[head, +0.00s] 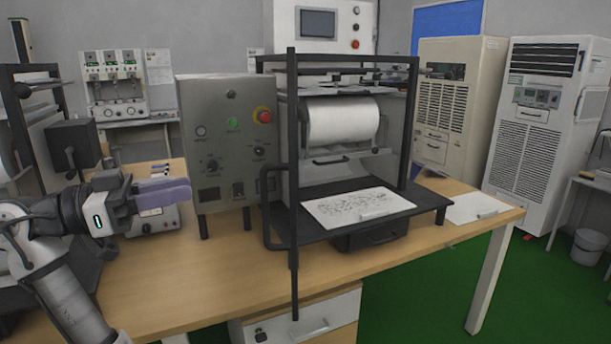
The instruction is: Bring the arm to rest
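My gripper (172,194) is at the left of the head view, at the end of my arm, which comes in from the lower left edge. Its purple-grey fingers point right, above the wooden table and in front of a small grey device (155,222). The fingers appear close together, seen from the side, and I cannot tell whether there is a gap between them. No object shows in them.
A grey control box (222,140) with a red button stands right of my gripper. Beside it is a black-framed machine (292,190) with a white roll (340,121) and a printed sheet (358,206). The wooden table's (200,285) front is clear. Tall cabinets (545,130) stand right.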

